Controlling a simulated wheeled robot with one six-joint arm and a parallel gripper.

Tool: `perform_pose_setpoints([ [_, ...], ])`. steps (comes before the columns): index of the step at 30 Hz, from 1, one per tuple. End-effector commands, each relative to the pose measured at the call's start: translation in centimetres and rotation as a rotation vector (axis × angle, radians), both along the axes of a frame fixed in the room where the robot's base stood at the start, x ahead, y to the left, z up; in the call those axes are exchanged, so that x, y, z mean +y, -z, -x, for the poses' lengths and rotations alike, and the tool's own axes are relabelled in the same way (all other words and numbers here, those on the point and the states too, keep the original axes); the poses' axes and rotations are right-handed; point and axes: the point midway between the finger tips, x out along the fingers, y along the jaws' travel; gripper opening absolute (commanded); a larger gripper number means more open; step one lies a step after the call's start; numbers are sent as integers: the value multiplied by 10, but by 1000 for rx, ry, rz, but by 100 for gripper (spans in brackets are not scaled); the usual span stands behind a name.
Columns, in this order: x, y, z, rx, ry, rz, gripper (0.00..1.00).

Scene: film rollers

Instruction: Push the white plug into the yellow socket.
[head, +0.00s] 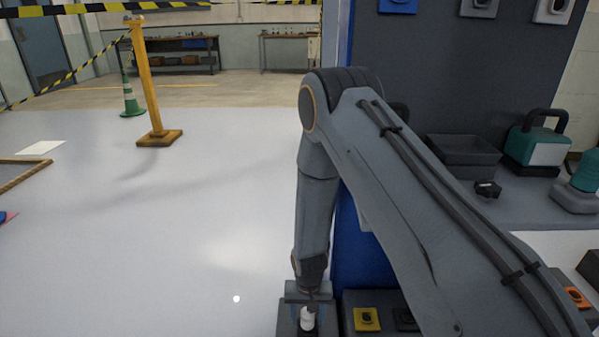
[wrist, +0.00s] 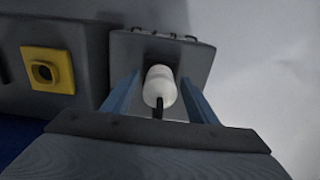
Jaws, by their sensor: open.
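The white plug (wrist: 159,86) stands on a grey block (wrist: 128,46) with its black cable towards my wrist camera. It also shows low in the head view (head: 307,318). My gripper (wrist: 157,82) is open, with one blue finger on each side of the plug; gaps show between the fingers and the plug. In the head view my gripper (head: 308,300) points down over the block. The yellow socket (wrist: 47,70) is a square plate with a dark round hole, left of the plug in the wrist view. In the head view it lies right of the plug (head: 367,319).
A dark socket (head: 405,318) sits beside the yellow one, and an orange socket (head: 577,297) is farther right. A blue panel edge (head: 358,240) rises behind the sockets. A grey bin (head: 463,156) and teal tools (head: 537,145) stand on a shelf.

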Motion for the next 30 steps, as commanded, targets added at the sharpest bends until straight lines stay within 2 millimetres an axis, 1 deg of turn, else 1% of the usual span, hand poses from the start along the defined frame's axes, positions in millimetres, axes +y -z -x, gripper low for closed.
perform_pose_setpoints([
  [1,0,6,0,1,0,0,53],
  [6,0,12,0,0,0,0,53],
  [30,0,11,0,0,0,0,53],
])
